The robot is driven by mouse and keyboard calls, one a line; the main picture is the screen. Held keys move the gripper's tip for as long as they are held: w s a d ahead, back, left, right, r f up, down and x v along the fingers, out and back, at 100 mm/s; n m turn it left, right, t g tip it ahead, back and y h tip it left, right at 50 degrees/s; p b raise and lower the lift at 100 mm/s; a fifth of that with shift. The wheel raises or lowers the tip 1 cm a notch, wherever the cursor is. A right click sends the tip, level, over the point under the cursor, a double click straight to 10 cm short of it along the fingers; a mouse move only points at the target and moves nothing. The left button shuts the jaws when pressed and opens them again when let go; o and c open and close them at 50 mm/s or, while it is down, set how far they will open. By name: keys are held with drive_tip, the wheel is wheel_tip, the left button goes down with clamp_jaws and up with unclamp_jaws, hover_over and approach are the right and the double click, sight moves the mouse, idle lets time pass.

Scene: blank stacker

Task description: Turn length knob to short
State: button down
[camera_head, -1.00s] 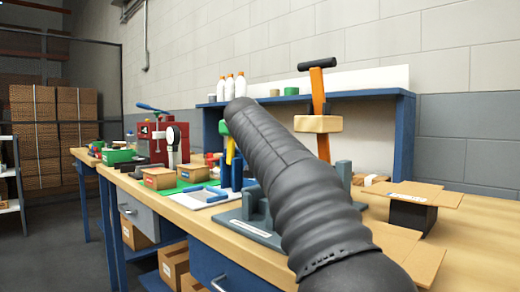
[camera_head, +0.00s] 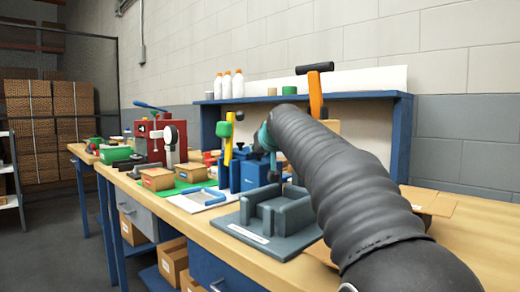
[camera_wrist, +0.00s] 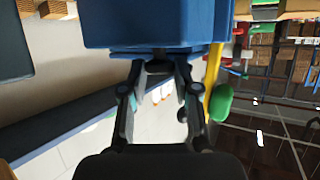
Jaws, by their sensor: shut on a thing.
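The blue machine (camera_head: 255,174) stands on the bench and fills the top of the upside-down wrist view (camera_wrist: 150,25). A small dark knob (camera_wrist: 158,66) shows at its edge in the wrist view, between the fingertips; any mark or pointer on it cannot be made out. My gripper (camera_wrist: 157,72) is shut on this knob, its two dark fingers angled inward to it. In the head view my gripper (camera_head: 273,170) is at the right side of the blue machine, partly hidden by my own arm.
A yellow lever with a green knob (camera_head: 225,129) rises beside the blue machine, close to my gripper in the wrist view (camera_wrist: 222,103). A grey fixture (camera_head: 245,222) sits in front. An orange lever (camera_head: 316,95) stands behind my arm. A red press (camera_head: 155,137) is farther left.

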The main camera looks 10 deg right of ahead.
idle(0.5)
drive_tip(key=c, duration=1.2)
unclamp_jaws()
drive_tip(key=shift+s, duration=0.1)
drive_tip(key=v, duration=1.1)
drive_tip(key=shift+s+r, duration=0.15)
drive_tip(key=shift+s, duration=0.25)
